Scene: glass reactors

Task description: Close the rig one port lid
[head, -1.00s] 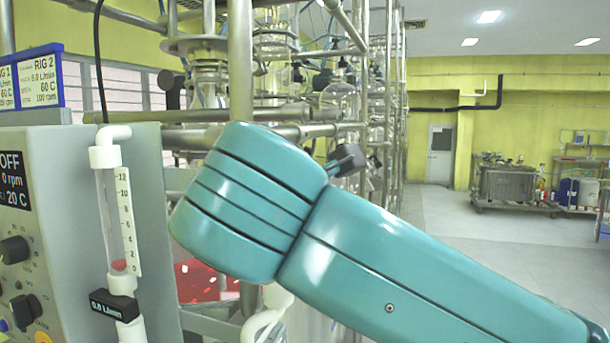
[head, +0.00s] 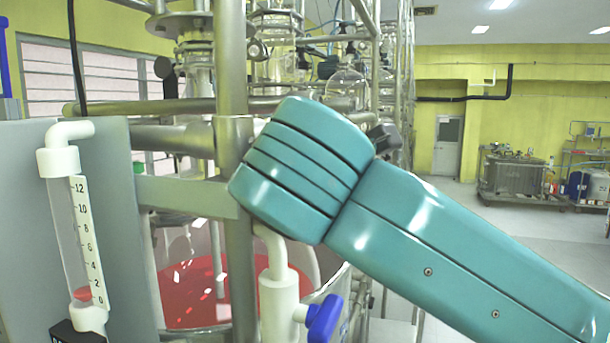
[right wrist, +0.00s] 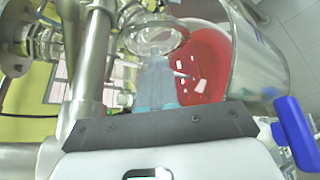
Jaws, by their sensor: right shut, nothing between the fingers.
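The glass vessel with red contents (head: 190,294) stands low behind the steel post in the head view; it also shows in the right wrist view (right wrist: 208,68). A clear round glass piece (right wrist: 155,36) lies just beyond my fingertips in the right wrist view; I cannot tell whether it is the port lid or part of the port. My right gripper (right wrist: 158,68) is shut and empty, its fingers pointing towards that glass. In the head view my teal right arm crosses from the lower right and hides that gripper. My left gripper is out of view.
A steel post (head: 233,130) and a horizontal pipe (head: 150,106) stand close to my arm. A white valve with a blue handle (head: 323,318) stands below it. A flowmeter (head: 82,240) on a grey cabinet is at left. Open floor lies at right.

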